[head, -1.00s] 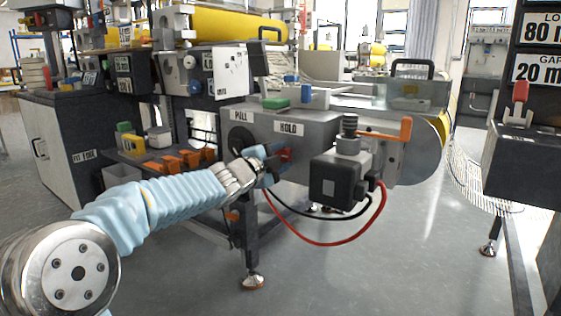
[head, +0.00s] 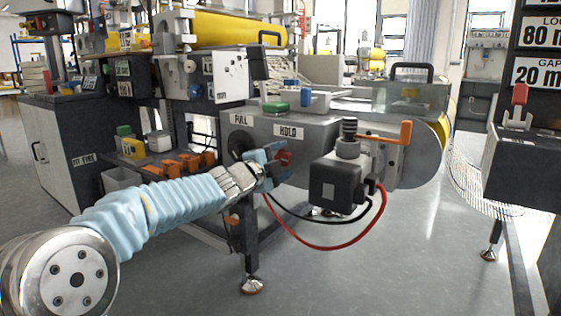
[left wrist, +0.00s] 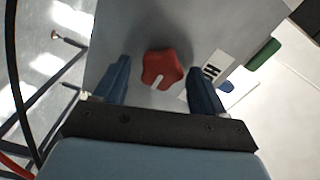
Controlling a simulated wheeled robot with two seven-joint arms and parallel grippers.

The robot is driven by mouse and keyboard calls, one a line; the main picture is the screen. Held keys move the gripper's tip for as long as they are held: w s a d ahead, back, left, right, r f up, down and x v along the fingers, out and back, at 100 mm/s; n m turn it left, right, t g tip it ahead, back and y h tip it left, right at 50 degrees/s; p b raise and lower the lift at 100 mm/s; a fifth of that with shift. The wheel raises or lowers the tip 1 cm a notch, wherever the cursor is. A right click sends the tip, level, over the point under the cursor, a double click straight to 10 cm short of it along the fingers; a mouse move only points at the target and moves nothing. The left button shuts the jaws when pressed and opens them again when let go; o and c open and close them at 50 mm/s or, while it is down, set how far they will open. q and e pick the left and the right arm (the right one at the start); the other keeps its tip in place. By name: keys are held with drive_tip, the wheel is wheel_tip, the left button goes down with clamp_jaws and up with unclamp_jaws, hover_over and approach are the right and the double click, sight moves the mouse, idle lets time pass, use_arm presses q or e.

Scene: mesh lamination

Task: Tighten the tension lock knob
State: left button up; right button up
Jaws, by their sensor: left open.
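The tension lock knob is a red, lobed knob (left wrist: 163,69) with a white mark, on the grey face of the machine housing. In the head view the red knob (head: 284,158) sits below the HOLD label (head: 288,132), partly hidden by my gripper. My left gripper (head: 277,160) is open, and its blue fingers point at the housing. In the left wrist view the open fingers (left wrist: 158,85) stand on either side of the knob, apart from it. My right gripper is not in view.
A black motor box (head: 336,185) with red and black cables hangs right of the knob. An orange lever (head: 390,134) sticks out above it. Green (head: 275,107) and blue buttons sit on top of the housing. The floor in front is clear.

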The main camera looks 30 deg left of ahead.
use_arm(q)
drive_tip(key=s+a+p, duration=0.1)
drive_tip(key=s+p, duration=0.1)
drive_tip(key=s, duration=1.1)
drive_tip(key=shift+s, duration=0.4)
drive_tip(key=shift+f, duration=0.1)
